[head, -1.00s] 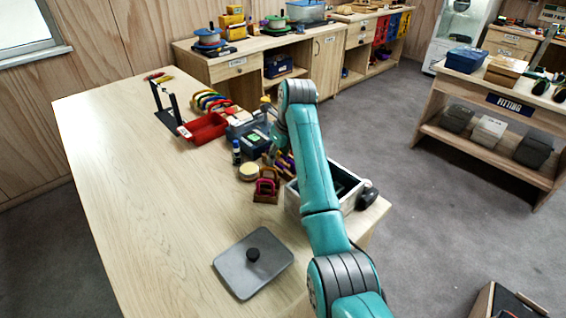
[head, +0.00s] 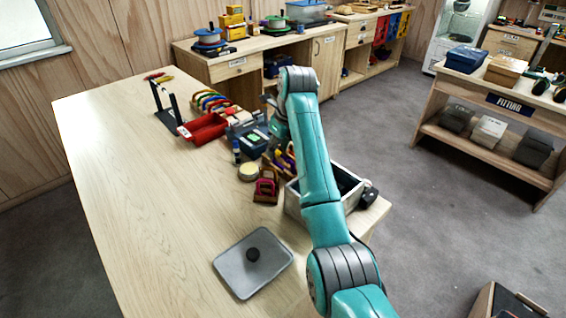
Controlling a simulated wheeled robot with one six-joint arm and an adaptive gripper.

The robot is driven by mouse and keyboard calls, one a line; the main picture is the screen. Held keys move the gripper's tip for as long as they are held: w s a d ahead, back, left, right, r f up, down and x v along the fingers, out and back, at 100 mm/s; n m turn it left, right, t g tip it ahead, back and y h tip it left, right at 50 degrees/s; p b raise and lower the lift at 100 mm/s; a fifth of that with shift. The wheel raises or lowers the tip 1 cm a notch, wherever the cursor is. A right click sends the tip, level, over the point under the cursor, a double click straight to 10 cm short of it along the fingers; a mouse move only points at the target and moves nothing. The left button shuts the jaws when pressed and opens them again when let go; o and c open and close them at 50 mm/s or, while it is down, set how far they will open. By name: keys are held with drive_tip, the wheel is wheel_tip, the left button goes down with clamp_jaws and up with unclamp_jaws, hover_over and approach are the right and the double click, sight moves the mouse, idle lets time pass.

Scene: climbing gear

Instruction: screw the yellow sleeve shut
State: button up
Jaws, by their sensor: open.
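My arm reaches over the right side of the workbench, and its wrist bends down beyond the blue-grey case. Only a small grey part of my gripper (head: 268,101) shows beside the teal wrist; it is open, and its fingertips are hard to make out. No yellow sleeve can be made out for certain. A pink-red carabiner (head: 266,187) stands in a small wooden block (head: 265,198) on the bench, nearer than the wrist. My arm hides part of this area.
The workbench (head: 130,190) is bare on its left.

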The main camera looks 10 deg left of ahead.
drive_tip(key=shift+s+a, duration=0.45)
drive_tip(key=shift+s, duration=0.15)
idle(0.3)
drive_tip(key=shift+f, duration=1.45)
drive_tip(key=shift+w+d, duration=0.45)
drive_tip(key=shift+w, duration=0.15)
